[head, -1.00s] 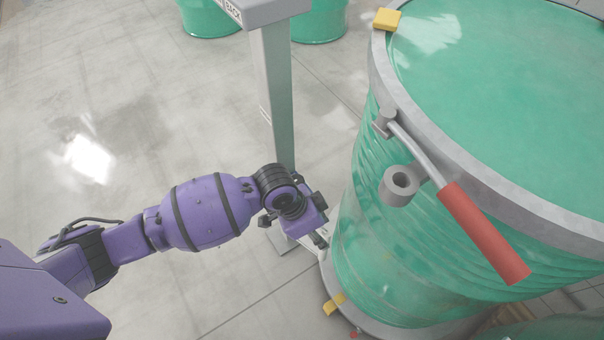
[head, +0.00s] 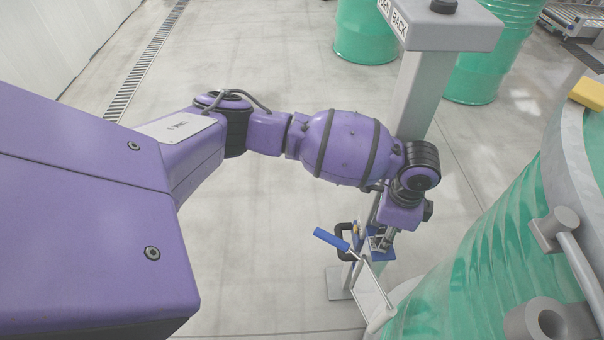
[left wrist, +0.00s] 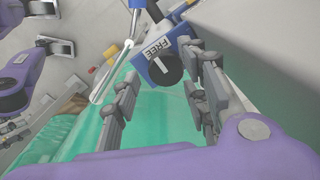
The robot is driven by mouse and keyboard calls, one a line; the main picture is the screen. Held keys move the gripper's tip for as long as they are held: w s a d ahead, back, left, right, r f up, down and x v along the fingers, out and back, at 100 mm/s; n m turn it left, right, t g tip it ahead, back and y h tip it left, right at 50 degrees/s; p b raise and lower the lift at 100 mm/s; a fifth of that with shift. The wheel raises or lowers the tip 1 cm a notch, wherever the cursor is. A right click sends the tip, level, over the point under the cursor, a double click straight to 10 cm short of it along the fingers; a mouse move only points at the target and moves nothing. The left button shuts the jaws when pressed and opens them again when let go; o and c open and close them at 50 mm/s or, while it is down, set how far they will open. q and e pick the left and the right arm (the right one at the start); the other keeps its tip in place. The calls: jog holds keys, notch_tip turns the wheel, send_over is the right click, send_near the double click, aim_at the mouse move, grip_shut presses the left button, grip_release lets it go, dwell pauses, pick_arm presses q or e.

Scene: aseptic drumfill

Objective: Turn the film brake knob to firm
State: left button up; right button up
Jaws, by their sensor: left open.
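The film brake knob (left wrist: 163,69) is a dark round knob on a blue bracket in the left wrist view. A white label (left wrist: 155,50) reading FREE is beside it. My left gripper (left wrist: 161,84) is open, with its two fingers to either side of the knob in that view; I cannot tell whether they touch it. In the head view the gripper (head: 381,242) is small and partly hidden under my wrist, close to the blue bracket (head: 382,252) by the post. The knob cannot be made out there. My right gripper is not in view.
A blue handle (head: 331,239) with a pale metal frame (head: 370,295) sticks out beside the bracket. A grey post (head: 420,90) rises behind my wrist. A large green drum (head: 490,245) stands close on the right. Open floor (head: 265,240) lies to the left.

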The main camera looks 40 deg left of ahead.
pick_arm(q)
jog(key=shift+f, duration=0.8)
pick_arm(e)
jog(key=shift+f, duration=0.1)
